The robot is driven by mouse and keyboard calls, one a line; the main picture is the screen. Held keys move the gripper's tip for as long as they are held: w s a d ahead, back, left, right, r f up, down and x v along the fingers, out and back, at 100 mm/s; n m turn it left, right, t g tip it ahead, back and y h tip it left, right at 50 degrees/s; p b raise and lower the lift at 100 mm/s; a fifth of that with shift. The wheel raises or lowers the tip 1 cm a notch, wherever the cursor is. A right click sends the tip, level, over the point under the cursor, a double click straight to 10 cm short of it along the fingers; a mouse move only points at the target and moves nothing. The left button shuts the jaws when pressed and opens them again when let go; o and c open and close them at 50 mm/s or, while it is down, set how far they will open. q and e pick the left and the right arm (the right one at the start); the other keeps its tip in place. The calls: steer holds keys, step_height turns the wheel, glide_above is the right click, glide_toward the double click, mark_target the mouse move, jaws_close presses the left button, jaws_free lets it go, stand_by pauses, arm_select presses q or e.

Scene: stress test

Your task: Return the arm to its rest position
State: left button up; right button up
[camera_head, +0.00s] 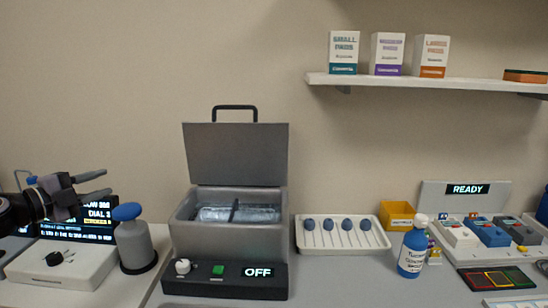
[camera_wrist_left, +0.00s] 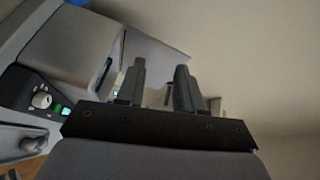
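My left gripper (camera_head: 106,182) comes in from the left edge in the head view, raised in front of a dark display. Its two dark fingers point right and are spread apart with nothing between them. In the left wrist view the two fingers (camera_wrist_left: 161,66) also stand apart and empty. My right gripper and arm are not in view.
Close by are a grey pump bottle (camera_head: 135,246) with a blue top and a white box with a black knob (camera_head: 60,258). A grey lidded bath (camera_head: 228,240) stands open, its panel reading OFF. Right are a white tray (camera_head: 342,248) and a blue bottle (camera_head: 412,255).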

arm_select(q)
steer(key=s+d+f+n+y, duration=0.25)
steer(key=s+f, duration=0.35)
steer(key=f, duration=0.6)
steer(key=s+d+f+n+y, duration=0.1)
steer(key=s+f+n, duration=0.3)
steer(key=s+f, duration=0.5)
steer(key=s+f+n+g+y, duration=0.2)
steer(key=s+f+g, duration=0.1)
steer(key=s+f, duration=0.55)
steer(key=s+f+n+g+y, duration=0.25)
steer(key=s+f, duration=0.35)
steer(key=s, duration=0.6)
steer(key=s+d+f+n+h, duration=0.1)
steer(key=d+n, duration=0.7)
steer(key=d, duration=0.8)
steer(key=shift+d+f+t+h, duration=0.25)
steer(key=shift+f+t, duration=0.2)
steer(key=shift+f, duration=0.45)
